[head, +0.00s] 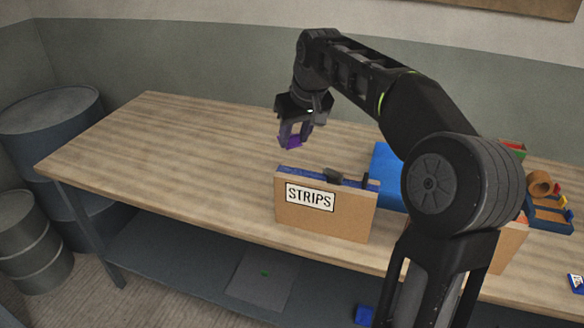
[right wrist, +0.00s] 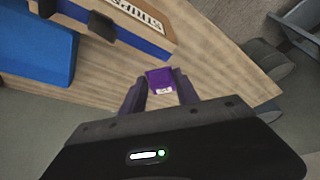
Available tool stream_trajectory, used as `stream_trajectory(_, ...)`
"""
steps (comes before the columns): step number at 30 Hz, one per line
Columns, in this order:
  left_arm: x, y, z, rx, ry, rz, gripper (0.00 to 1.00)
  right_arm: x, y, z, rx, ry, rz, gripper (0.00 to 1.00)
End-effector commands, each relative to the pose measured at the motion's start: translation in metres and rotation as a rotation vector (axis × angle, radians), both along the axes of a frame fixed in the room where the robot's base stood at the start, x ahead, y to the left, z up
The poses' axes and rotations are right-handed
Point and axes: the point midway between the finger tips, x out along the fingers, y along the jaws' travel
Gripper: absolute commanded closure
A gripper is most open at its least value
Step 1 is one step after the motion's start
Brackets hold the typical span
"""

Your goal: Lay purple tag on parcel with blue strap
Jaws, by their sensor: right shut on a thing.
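My right gripper (head: 293,138) is shut on the purple tag (head: 291,142) and holds it above the table, behind and above the STRIPS box. In the right wrist view the purple tag (right wrist: 160,79) sits between the two fingertips, with a small white label on its near edge. A brown box (head: 322,220) marked STRIPS stands on the table's front part, with blue along its top and a black piece there. I cannot tell whether this blue is a strap. A parcel with a blue strap is not clearly seen. My left gripper is not in view.
The table's left half (head: 150,160) is clear. Drums stand left.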

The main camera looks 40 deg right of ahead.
Motion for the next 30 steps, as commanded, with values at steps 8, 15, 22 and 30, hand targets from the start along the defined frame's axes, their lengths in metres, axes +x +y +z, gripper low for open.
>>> stream_trajectory(8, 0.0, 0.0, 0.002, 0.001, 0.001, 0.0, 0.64, -0.001, 0.0, -0.045, 0.001, 0.002, -0.001, 1.0)
stream_trajectory(15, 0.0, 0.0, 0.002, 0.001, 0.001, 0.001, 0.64, 0.0, 0.0, -0.048, 0.0, 0.0, -0.001, 1.0)
stream_trajectory(22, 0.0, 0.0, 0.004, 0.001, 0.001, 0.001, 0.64, -0.001, 0.0, -0.062, 0.001, 0.003, -0.001, 1.0)
stream_trajectory(30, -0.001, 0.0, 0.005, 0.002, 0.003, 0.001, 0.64, -0.001, 0.0, -0.086, 0.0, 0.0, -0.001, 1.0)
